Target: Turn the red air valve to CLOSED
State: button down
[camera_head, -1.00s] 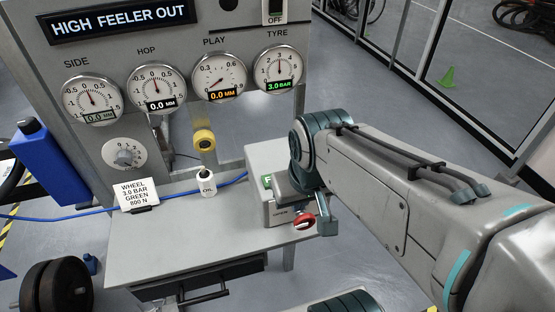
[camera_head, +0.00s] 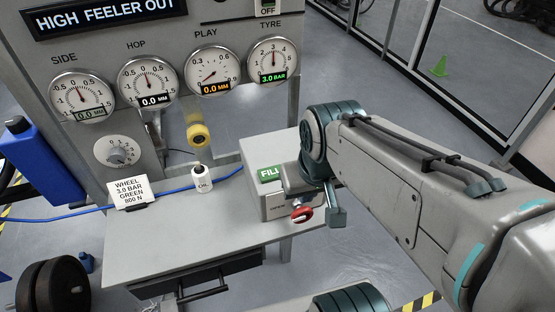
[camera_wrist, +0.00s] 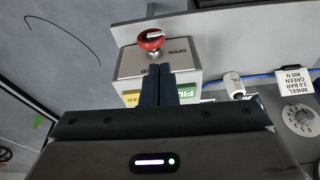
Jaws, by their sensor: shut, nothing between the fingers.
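The red air valve (camera_head: 302,214) is on the front of a grey box (camera_head: 276,206) at the right end of the bench. In the wrist view, the red valve knob (camera_wrist: 151,44) has a white mark across it, running roughly left to right. The word OPEN is printed beside it, and a second label is mostly hidden by my fingers. My gripper (camera_wrist: 158,70) is shut and empty, with its fingertips over the box face just short of the knob and apparently apart from it. In the head view, my arm hides most of the gripper.
A green FILL label (camera_head: 270,174) is on the box. The TYRE gauge (camera_head: 273,60) reads 3.0 bar. Open floor lies right of the bench.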

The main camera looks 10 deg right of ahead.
aim_at(303, 214)
jog(key=z, duration=2.1)
jog(key=k, duration=1.05)
jog(key=u, duration=2.1)
